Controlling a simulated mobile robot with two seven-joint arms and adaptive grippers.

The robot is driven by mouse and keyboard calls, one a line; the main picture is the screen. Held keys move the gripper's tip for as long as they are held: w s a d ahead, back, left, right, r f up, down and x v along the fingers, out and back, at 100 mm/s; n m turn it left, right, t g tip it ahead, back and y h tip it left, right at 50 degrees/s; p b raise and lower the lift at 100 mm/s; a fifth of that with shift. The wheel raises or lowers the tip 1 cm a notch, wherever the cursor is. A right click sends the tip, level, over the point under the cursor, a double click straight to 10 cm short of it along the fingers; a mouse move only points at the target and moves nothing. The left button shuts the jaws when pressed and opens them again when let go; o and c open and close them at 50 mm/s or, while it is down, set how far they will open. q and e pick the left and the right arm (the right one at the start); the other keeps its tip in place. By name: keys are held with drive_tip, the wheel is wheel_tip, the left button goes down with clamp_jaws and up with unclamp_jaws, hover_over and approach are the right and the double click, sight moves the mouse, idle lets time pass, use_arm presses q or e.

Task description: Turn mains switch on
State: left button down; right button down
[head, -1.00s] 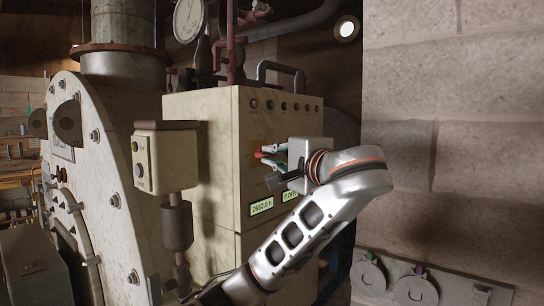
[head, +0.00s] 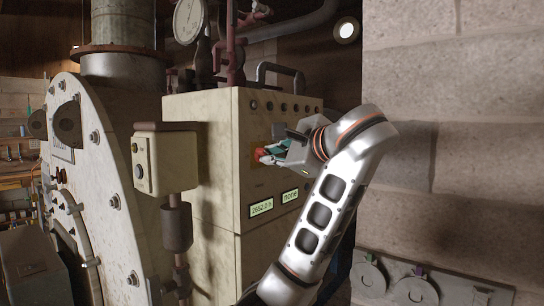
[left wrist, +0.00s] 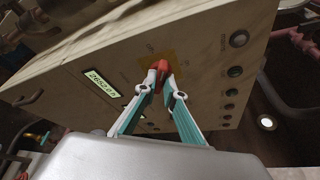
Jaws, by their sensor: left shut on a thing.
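The mains switch is a small red handle (head: 259,154) on a yellow-orange plate on the front of the cream cabinet (head: 213,215). In the left wrist view the red handle (left wrist: 158,66) sits between the tips of my gripper. My left gripper (head: 267,154), with teal and grey fingers, is shut on this handle, and the fingertips hide part of it. It reaches the panel from the right. The exact angle of the handle is hard to read. My right gripper is in neither view.
Two displays, "2652.0 h" (head: 261,207) and "none" (head: 290,195), are on the cabinet below the switch. A row of round buttons runs above it. A small control box (head: 165,160) stands left, beside the still (head: 105,170). A block wall (head: 455,130) is on the right.

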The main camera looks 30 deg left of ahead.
use_arm(q)
drive_tip(key=m+g, duration=0.1)
drive_tip(key=m, duration=0.1)
drive_tip(key=m+g, duration=0.2)
drive_tip(key=m, duration=0.1)
drive_tip(key=m+g, duration=0.2)
drive_tip(key=m, duration=0.1)
drive_tip(key=shift+w+r+h, duration=0.3)
drive_tip(key=shift+w, duration=0.05)
drive_tip(key=shift+g, duration=0.3)
idle(0.4)
drive_tip(key=c, duration=2.1)
unclamp_jaws()
drive_tip(key=shift+c, duration=0.2)
drive_tip(key=shift+m, duration=0.3)
wheel_tip(320, 180, up, 10)
